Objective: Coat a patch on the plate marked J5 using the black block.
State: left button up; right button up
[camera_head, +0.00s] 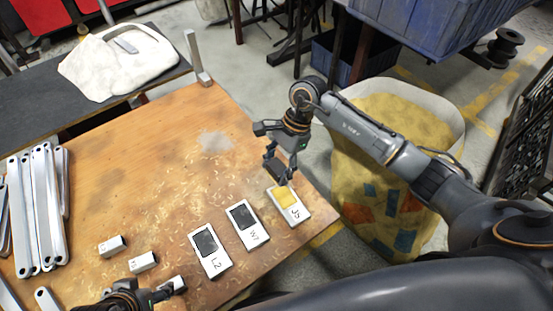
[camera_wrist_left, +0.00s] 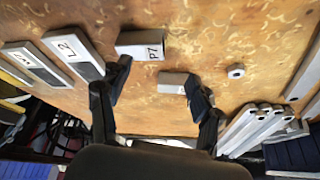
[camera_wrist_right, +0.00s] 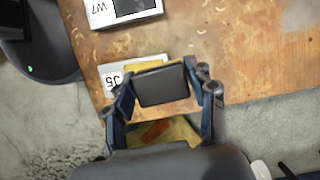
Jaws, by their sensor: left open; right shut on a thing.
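The plate marked J5 (camera_head: 295,213) lies flat near the table's right edge, with a yellow patch (camera_head: 285,196) on its upper part. It is partly hidden in the right wrist view (camera_wrist_right: 112,81). My right gripper (camera_head: 279,172) is shut on the black block (camera_wrist_right: 162,86), at the far end of plate J5. I cannot tell if the block touches the plate. Plates W7 (camera_head: 252,236) and L2 (camera_head: 213,262) lie to its left with dark patches. My left gripper (camera_wrist_left: 158,86) is open and empty, near a pale block marked P7 (camera_wrist_left: 138,50) and another pale block (camera_wrist_left: 172,83).
Pale small blocks (camera_head: 112,246) lie on the wooden table (camera_head: 165,155), left of the plates. Long metal brackets (camera_head: 42,215) lie at the left. A metal upright (camera_head: 196,58) stands at the far edge. A yellow-lined bin (camera_head: 385,175) stands beyond the right edge.

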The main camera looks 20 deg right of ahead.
pick_arm(q)
jog(key=shift+s+a, duration=0.1)
jog(key=shift+s, duration=0.35)
pick_arm(e)
jog(key=shift+r, duration=0.2)
pick_arm(q)
jog(key=shift+s+a+r+g+p, duration=0.15)
jog(key=shift+s+r+g+p, duration=0.1)
jog(key=shift+s+p, duration=0.2)
jog(key=shift+s+a+r+g+p, duration=0.15)
jog(key=shift+s+g+p, duration=0.15)
jog(key=shift+s, duration=0.15)
pick_arm(e)
jog(key=shift+r, duration=1.2)
pick_arm(q)
jog(key=shift+s, duration=0.1)
pick_arm(e)
jog(key=shift+s, duration=0.1)
